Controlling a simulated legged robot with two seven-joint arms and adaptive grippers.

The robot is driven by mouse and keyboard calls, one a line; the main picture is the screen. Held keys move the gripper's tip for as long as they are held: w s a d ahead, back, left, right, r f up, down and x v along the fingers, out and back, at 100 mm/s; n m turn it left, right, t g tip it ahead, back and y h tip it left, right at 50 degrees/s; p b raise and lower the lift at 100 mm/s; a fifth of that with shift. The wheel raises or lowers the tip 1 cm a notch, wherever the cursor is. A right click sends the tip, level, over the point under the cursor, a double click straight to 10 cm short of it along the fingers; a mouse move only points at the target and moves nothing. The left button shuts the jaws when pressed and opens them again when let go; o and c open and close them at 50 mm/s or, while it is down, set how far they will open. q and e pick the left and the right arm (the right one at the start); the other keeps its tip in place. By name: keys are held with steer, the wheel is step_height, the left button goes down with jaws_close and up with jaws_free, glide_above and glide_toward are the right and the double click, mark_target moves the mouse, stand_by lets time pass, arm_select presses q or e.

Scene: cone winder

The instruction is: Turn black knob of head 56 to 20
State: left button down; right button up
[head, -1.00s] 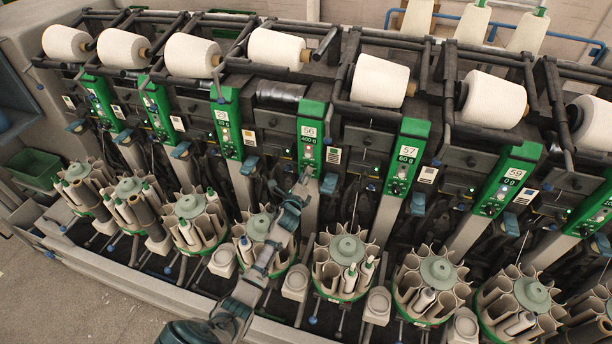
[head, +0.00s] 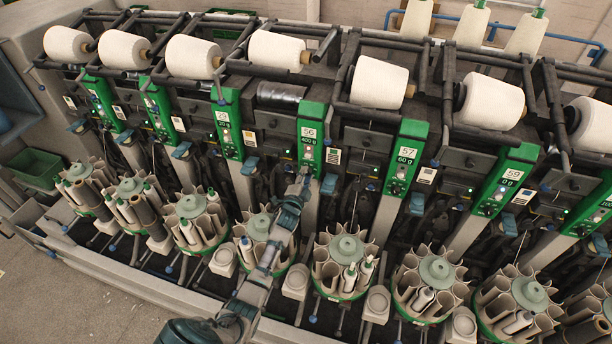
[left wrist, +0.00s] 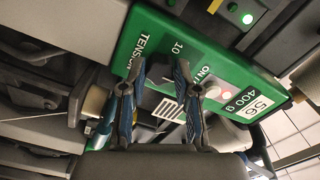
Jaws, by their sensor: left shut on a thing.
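The green panel of head 56 (head: 312,125) is in the middle of the head view, with "56" and "400 g" on its plate. In the left wrist view the panel (left wrist: 205,72) lies slanted, with "TENSION" and "10" printed near the fingers. My left gripper (head: 304,178) is at the panel's lower end. In the left wrist view its fingers (left wrist: 161,82) stand on either side of the black knob (left wrist: 163,80), shut on it. The fingers hide much of the knob, and I cannot read its setting. My right gripper is not in view.
Round bobbin magazines (head: 345,262) stand in a row below. White yarn cones (head: 379,81) sit above. A pale button (left wrist: 211,91) is close beside the fingers.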

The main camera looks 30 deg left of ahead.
arm_select(q)
steer(key=n, duration=0.2)
steer(key=f+n, duration=0.1)
steer(key=n, duration=0.1)
steer(key=shift+s+n+p, duration=0.1)
steer(key=shift+n+p, duration=0.3)
stand_by(0.4)
steer(key=c, duration=0.9)
jaws_free()
steer(key=shift+o, duration=0.3)
steer(key=shift+r, duration=0.1)
steer(key=shift+r, duration=0.1)
steer(key=v, duration=1.1)
steer(key=shift+s, duration=0.4)
steer(key=shift+n, duration=0.3)
